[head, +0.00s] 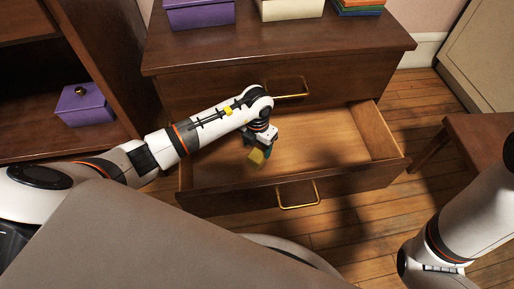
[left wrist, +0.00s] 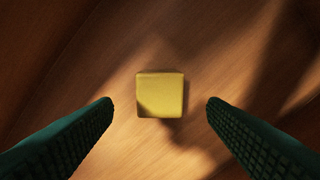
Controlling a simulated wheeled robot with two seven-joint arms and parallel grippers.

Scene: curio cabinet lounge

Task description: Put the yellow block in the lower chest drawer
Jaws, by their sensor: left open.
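The lower chest drawer (head: 330,140) is pulled open, with its wooden floor bare apart from the block. The yellow block (head: 256,157) is inside the drawer, toward its left part. In the left wrist view the yellow block (left wrist: 160,95) lies over the wooden floor, centred between the two dark green fingers, with a clear gap on each side. My left gripper (head: 258,152) is open, reaching down into the drawer just over the block and partly covering it in the head view. My right gripper is out of view; only part of that arm shows at right.
The chest top (head: 300,38) bears a purple box (head: 199,14), a cream box (head: 289,9) and stacked books (head: 359,6). Another purple box (head: 84,105) sits on a shelf at left. A small wooden table (head: 480,135) stands right of the drawer, with open floor between.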

